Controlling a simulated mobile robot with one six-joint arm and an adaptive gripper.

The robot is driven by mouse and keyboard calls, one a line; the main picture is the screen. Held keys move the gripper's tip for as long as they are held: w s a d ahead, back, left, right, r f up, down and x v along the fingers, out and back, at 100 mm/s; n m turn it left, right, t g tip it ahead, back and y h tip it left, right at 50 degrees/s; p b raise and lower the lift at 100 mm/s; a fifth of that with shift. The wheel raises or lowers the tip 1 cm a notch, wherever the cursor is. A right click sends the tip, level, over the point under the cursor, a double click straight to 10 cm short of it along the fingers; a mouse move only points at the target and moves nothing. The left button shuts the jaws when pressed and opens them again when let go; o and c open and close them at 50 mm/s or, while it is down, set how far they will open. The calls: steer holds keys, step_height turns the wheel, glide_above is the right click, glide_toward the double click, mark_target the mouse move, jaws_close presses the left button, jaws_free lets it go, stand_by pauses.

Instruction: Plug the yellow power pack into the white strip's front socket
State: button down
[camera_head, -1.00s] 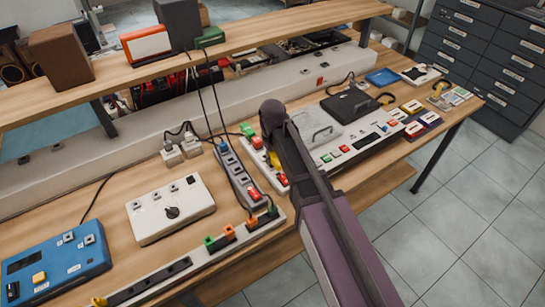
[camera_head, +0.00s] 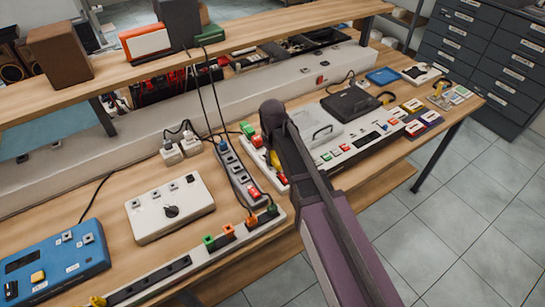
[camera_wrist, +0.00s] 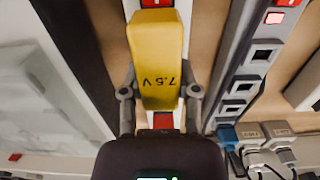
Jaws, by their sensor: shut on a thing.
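The yellow power pack (camera_wrist: 157,58), marked "7.5 V", is between the two fingers of my gripper (camera_wrist: 160,93) in the wrist view. In the head view a small yellow part of it (camera_head: 275,157) shows beside my arm. The white strip (camera_head: 267,170) lies under it, largely hidden by my arm. In the wrist view, red switches (camera_wrist: 163,120) show past both ends of the pack. The pack covers the socket below it, so I cannot tell whether its prongs touch or enter it.
A grey strip (camera_wrist: 250,60) with open sockets and a blue plug runs alongside. White adapters (camera_head: 178,149) stand beyond it. A long front strip (camera_head: 185,263) holds green and orange plugs. A white box (camera_head: 170,208) and a dark flat device (camera_head: 350,104) lie on either side.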

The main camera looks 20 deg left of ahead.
steer(key=shift+f+b, duration=0.65)
stand_by(3.0)
steer(key=shift+c, duration=1.3)
jaws_free()
steer(key=shift+r, duration=0.15)
step_height(320, 180, up, 10)
steer(key=p, duration=1)
steer(key=s+a+r+m+p, duration=0.3)
steer(key=s+a, duration=0.1)
steer(key=a, duration=0.2)
steer(key=shift+s+a+m, duration=0.15)
steer(key=shift+a+m, duration=0.15)
steer(key=shift+m, duration=0.1)
steer(key=shift+r+p, duration=0.2)
steer(key=shift+p, duration=0.15)
